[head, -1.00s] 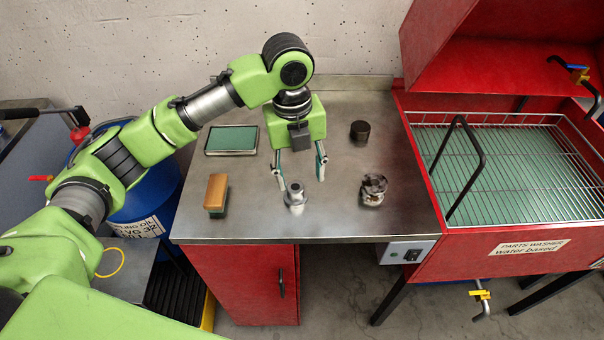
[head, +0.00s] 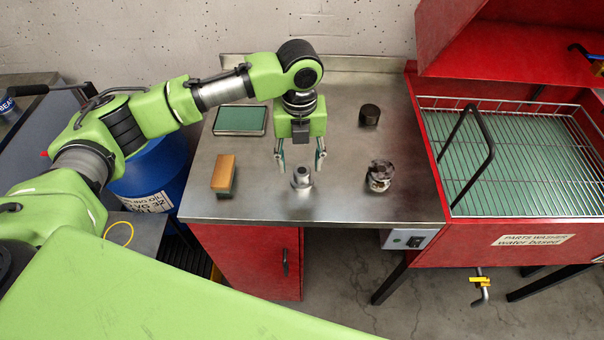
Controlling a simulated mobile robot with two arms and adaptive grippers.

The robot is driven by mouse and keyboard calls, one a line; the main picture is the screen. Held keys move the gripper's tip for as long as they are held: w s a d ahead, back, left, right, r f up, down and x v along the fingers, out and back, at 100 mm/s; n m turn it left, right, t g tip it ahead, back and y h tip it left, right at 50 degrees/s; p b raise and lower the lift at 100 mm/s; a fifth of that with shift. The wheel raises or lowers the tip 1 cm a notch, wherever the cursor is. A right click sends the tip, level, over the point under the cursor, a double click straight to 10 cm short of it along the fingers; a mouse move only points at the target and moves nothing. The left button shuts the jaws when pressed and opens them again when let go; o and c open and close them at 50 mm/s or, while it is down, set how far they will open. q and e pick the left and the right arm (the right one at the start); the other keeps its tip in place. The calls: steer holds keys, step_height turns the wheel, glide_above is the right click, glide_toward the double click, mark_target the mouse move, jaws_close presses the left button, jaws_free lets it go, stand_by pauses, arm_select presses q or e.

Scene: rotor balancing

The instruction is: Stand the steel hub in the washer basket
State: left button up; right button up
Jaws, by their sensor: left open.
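The steel hub (head: 301,178) is a small grey flanged piece standing upright on the steel bench, near its front middle. My left gripper (head: 300,166) points down right at the hub, with its two fingers spread to either side of the hub's top. It is open and holds nothing; I cannot tell whether a finger touches the hub. The washer basket (head: 520,150) is a wire basket in the red parts washer at the right, empty, with a green bottom showing under the wires. My right gripper is not in view.
On the bench (head: 265,205) are a brown-topped brush (head: 223,174), a green-faced tray (head: 240,120), a dark cylinder (head: 369,115) and a patchy dark-and-silver part (head: 380,175). A black handle (head: 470,155) rises at the basket's left. The red washer lid (head: 500,45) stands open.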

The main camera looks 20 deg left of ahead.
mark_target(302, 170)
arm_select(q)
step_height(302, 170, down, 4)
steer(key=shift+w+d+f+p, duration=0.1)
steer(key=shift+d+p, duration=0.05)
steer(key=shift+p, duration=0.35)
jaws_close()
